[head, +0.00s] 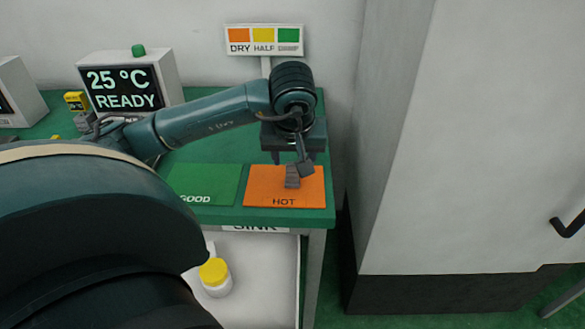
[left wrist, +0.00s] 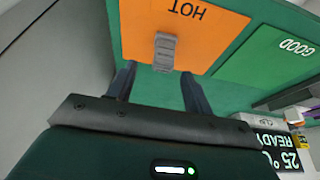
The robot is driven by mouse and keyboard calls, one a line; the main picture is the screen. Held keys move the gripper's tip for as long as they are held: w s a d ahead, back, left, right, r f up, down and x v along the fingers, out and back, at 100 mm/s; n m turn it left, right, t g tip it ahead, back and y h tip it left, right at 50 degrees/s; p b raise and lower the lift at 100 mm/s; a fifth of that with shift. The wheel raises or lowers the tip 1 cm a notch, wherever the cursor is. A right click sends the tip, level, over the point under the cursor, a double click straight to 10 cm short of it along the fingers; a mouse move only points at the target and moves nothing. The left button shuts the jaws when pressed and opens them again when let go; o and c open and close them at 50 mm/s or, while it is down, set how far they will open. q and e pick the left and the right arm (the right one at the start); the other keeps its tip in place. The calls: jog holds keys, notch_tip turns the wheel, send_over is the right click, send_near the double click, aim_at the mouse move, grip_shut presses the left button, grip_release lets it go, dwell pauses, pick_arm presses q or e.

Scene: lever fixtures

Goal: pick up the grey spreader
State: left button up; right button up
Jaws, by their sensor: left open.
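The grey spreader (head: 292,178) is a small, ridged grey piece at the orange HOT mat. In the left wrist view the spreader (left wrist: 164,52) shows against the orange, just beyond the gap between my fingertips. My left gripper (head: 291,162) is above the mat, pointing down, close to the spreader. In the left wrist view my left gripper (left wrist: 156,78) is open, with one finger to each side and nothing between them. Part of the spreader is hidden behind a finger in the head view. My right gripper is not in view.
The orange HOT mat (head: 260,184) lies beside the green GOOD mat (head: 205,180) on the green bench. A display reading 25 °C READY (head: 124,90) and a DRY/HALF sign (head: 264,40) stand behind. A yellow-lidded jar (head: 214,275) is below. A tall grey cabinet (head: 400,140) stands right.

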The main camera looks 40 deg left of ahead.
aim_at(292, 164)
pick_arm(q)
jog(key=x, duration=0.5)
jog(key=shift+a+f, duration=0.2)
jog(key=shift+f, duration=0.1)
jog(key=shift+s, duration=0.1)
jog(key=shift+c, duration=0.2)
jog(key=c, duration=0.9)
